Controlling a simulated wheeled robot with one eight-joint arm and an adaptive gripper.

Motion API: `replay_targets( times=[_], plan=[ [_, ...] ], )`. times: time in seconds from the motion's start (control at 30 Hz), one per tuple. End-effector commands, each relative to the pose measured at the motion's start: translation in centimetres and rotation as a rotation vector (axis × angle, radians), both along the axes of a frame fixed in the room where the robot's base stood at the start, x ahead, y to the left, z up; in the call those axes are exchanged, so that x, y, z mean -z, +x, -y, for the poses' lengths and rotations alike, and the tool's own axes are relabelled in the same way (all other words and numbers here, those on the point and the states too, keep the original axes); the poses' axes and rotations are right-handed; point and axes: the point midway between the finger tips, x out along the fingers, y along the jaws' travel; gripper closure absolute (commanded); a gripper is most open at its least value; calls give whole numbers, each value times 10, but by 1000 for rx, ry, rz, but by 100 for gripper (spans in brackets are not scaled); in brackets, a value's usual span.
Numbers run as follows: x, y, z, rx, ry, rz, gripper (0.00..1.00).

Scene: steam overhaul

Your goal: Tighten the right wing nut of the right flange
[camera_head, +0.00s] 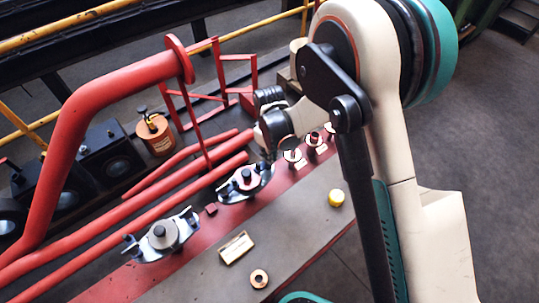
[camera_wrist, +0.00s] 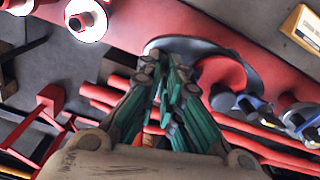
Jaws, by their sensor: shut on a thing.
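My gripper (camera_head: 267,150) comes down over the flange's right end, where the right wing nut is mostly hidden. In the wrist view, the teal-padded fingers of my gripper (camera_wrist: 168,75) are close together at the grey, red-centred flange (camera_wrist: 238,75). They are shut on the right wing nut, which the fingers cover. The left flange (camera_head: 163,238), with its own wing nuts, lies nearer the lower left.
Small red-and-white fittings (camera_head: 292,158) stand just right of my gripper. A red frame (camera_head: 205,115) and red pipes (camera_head: 150,200) rise behind.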

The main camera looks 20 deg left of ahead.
Motion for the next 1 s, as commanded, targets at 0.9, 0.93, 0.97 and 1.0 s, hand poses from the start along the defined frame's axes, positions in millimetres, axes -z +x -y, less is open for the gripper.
replay_targets(
  times=[0.9,0.93,0.97,1.0],
  plan=[
    [-1,0,-1,200,2,2,100],
    [-1,0,-1,200,2,2,100],
    [-1,0,-1,200,2,2,89],
    [-1,0,-1,200,2,2,80]
  ],
)
